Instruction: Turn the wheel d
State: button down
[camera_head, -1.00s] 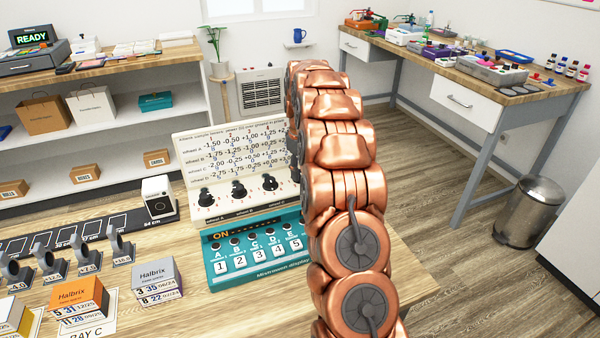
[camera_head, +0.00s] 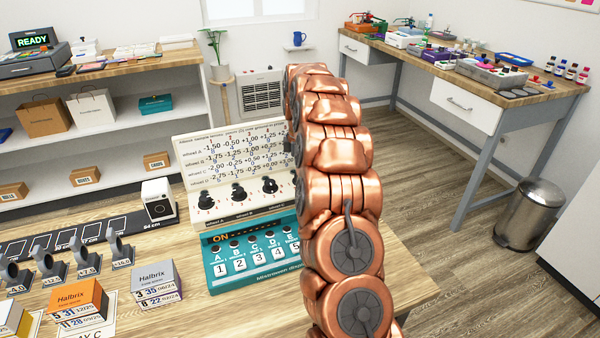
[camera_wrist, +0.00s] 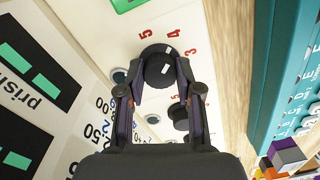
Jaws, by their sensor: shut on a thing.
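In the wrist view my gripper (camera_wrist: 161,76) is shut on a black round knob (camera_wrist: 157,66) with white marks, one finger on each side. Red numerals 5, 4 and 3 are printed around this knob. A second black knob (camera_wrist: 180,116) is partly hidden behind the right finger. In the head view three black wheels, the left one (camera_head: 206,200), the middle one (camera_head: 238,193) and the right one (camera_head: 270,186), stand on the cream panel (camera_head: 185,195). My copper arm hides my gripper and the panel's right end there. I cannot read the held knob's letter.
A teal button box (camera_head: 212,282) showing ON stands close in front of the panel. Boxes, including an orange one (camera_head: 77,296) and a grey one (camera_head: 155,278), lie on the table at left. A printed chart (camera_head: 225,152) rises behind the wheels.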

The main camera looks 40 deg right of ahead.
jog(key=shift+n, duration=0.3)
dwell(0.4)
jog(key=c, duration=0.8)
grip_release()
jog(key=shift+o, duration=0.2)
jog(key=shift+r, duration=0.1)
notch_tip(320, 180, up, 12)
jog(key=shift+w, duration=0.1)
